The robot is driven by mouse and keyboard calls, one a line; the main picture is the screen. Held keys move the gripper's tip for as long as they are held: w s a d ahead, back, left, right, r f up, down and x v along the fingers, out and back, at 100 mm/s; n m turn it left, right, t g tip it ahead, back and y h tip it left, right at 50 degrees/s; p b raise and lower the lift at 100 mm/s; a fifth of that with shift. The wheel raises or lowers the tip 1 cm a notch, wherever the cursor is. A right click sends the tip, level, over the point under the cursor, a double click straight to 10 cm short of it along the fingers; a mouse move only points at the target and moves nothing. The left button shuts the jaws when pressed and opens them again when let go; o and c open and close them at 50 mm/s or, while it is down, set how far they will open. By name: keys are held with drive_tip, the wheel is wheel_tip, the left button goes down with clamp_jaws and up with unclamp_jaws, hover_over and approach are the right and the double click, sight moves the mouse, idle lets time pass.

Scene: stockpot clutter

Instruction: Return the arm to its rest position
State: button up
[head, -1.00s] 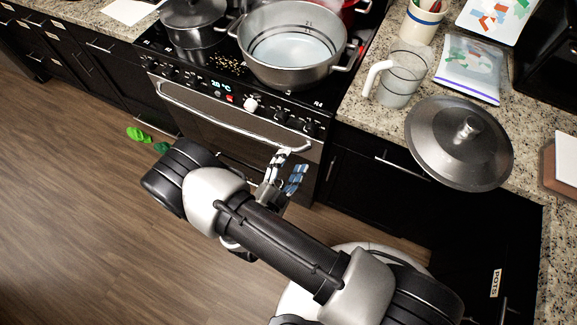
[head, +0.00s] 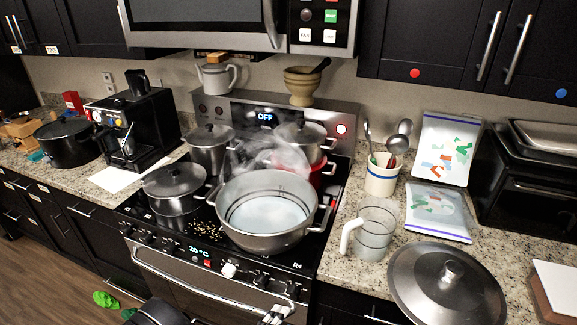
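My gripper (head: 277,314) shows only in part at the bottom edge of the head view, in front of the oven handle's right end. The frame cuts it off, so I cannot tell whether its fingers are open or shut. A dark piece of my arm (head: 157,313) shows at the bottom left of it. The rest of my arm is out of view.
A large open stockpot (head: 264,209) with pale liquid stands on the stove, with steam behind it. A lid (head: 447,283) lies on the right counter beside a clear jug (head: 372,232). The oven handle (head: 205,283) sticks out near my gripper. Green items (head: 105,299) lie on the floor.

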drive_tip(key=s+d+r+m+g+h, duration=0.1)
drive_tip(key=s+d+r+m+g, duration=0.2)
drive_tip(key=d+r+m+g, duration=0.8)
drive_tip(key=s+d+r+m+g, duration=0.35)
drive_tip(key=d+r+m, duration=0.3)
drive_tip(key=m, duration=1.05)
drive_tip(key=s+a+r+m+t+y, duration=0.1)
drive_tip(key=s+r+m+y, duration=0.3)
drive_tip(key=m, duration=0.8)
drive_tip(key=s+r+m+t+y, duration=0.3)
drive_tip(key=s+r+m+y, duration=0.2)
drive_tip(key=m, duration=0.8)
drive_tip(key=shift+s+a+r+y, duration=0.25)
drive_tip(key=shift+a+r+y, duration=0.15)
drive_tip(key=shift+r+y, duration=0.4)
